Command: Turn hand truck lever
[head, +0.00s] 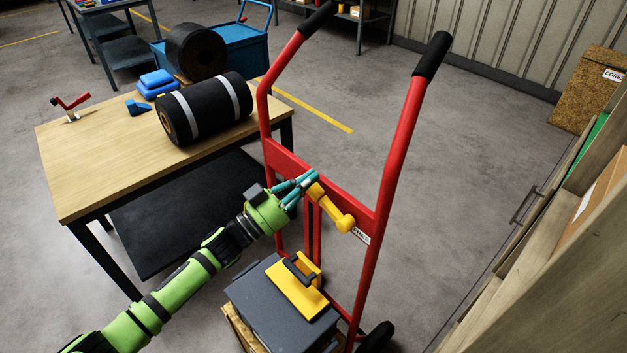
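The red hand truck (399,142) stands upright in the middle of the head view, with two black-gripped handles. A yellow lever (330,208) sits on its crossbar, slanting from upper left down to a rounded end at the right, near a white label (361,236). My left gripper (312,180) has its teal fingertips right at the lever's upper left end. The fingers overlap this end in the picture, so I cannot tell whether they touch or grip it. My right gripper is not in view.
A dark grey box (262,307) with a yellow-topped item (292,288) stands low on the truck. A wooden table (80,166) at left holds a black roll (205,107). Wooden shelving (545,270) stands at right. Open floor (470,180) lies between truck and shelving.

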